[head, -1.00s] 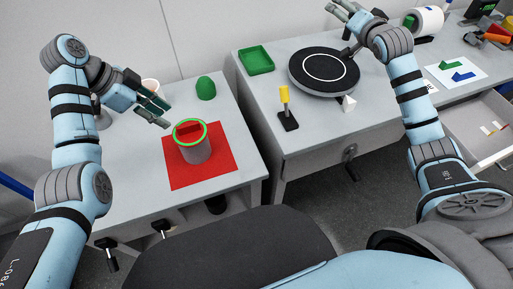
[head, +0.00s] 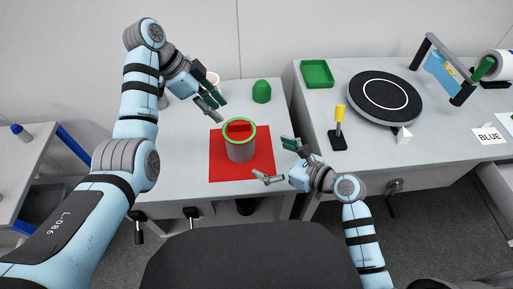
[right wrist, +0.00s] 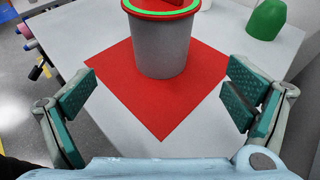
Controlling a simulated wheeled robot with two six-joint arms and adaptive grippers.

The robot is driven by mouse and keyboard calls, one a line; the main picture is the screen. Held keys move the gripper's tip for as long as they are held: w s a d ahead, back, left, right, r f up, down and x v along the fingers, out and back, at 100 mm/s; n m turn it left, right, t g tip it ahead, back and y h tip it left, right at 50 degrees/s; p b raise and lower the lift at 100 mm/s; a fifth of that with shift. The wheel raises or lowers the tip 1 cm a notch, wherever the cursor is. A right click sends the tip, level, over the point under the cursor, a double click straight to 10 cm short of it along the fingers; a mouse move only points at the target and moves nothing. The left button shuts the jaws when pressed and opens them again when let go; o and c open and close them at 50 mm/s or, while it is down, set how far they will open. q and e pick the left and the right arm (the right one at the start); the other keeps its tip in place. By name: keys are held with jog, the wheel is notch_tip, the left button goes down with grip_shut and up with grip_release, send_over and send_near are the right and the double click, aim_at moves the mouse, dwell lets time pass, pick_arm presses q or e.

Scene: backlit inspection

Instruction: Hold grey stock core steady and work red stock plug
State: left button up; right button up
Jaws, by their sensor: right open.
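The grey stock core (head: 240,153) is an upright grey cylinder on a red mat (head: 222,168); it also shows in the right wrist view (right wrist: 158,48). The red stock plug (head: 239,127) sits in its top inside a bright green ring, with a raised red bar across it. My left gripper (head: 217,110) is open and empty, above and to the left of the core, apart from it. My right gripper (head: 279,161) is open and empty, to the right of the core. In the right wrist view its fingers (right wrist: 158,108) are spread either side, with the core beyond them.
A green dome (head: 261,92) and a white cup (head: 212,78) stand behind the core. The right table holds a green tray (head: 317,74), a black turntable (head: 372,112), a yellow-topped stand (head: 339,128) and a small white wedge (head: 404,136). A gap separates the tables.

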aim_at(250, 148)
jog(key=x, duration=1.1)
jog(key=shift+w, duration=0.1)
jog(key=c, duration=1.3)
jog(key=shift+c, duration=0.2)
